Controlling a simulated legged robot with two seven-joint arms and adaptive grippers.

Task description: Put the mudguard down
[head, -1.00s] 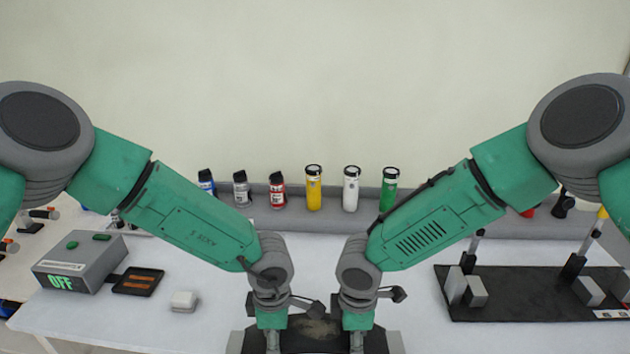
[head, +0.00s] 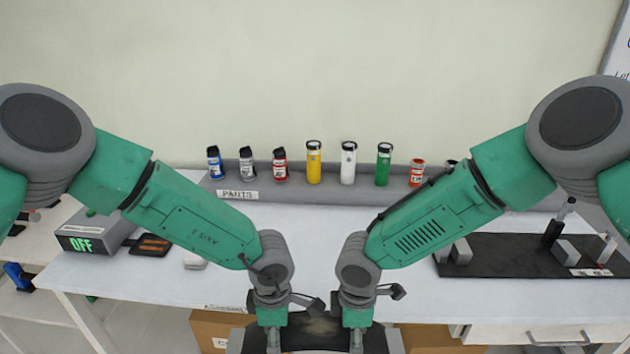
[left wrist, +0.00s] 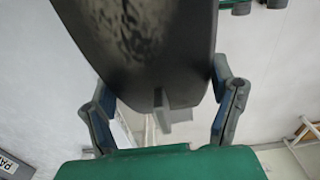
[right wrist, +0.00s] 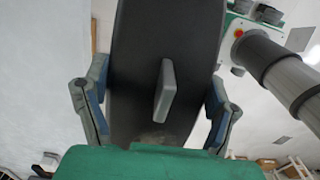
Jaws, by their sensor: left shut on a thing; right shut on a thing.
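The mudguard (head: 315,337) is a dark, scuffed, curved panel at the bottom middle of the head view, partly cut off by the frame. My left gripper (head: 272,341) is shut on the mudguard's left part, and my right gripper (head: 357,341) is shut on its right part. In the left wrist view the mudguard (left wrist: 150,45) lies between the fingers, with a small grey tab below it. In the right wrist view the mudguard (right wrist: 165,45) fills the space between the fingers, with a grey rib on its face. The mudguard is held in front of the table's front edge.
The white table (head: 330,240) is clear in its middle. Several bottles stand on the grey parts shelf (head: 265,190) at the back. A grey box reading OFF (head: 95,238) stands at left. A black mat (head: 510,257) with blocks lies at right. Cardboard boxes (head: 212,325) show below the table.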

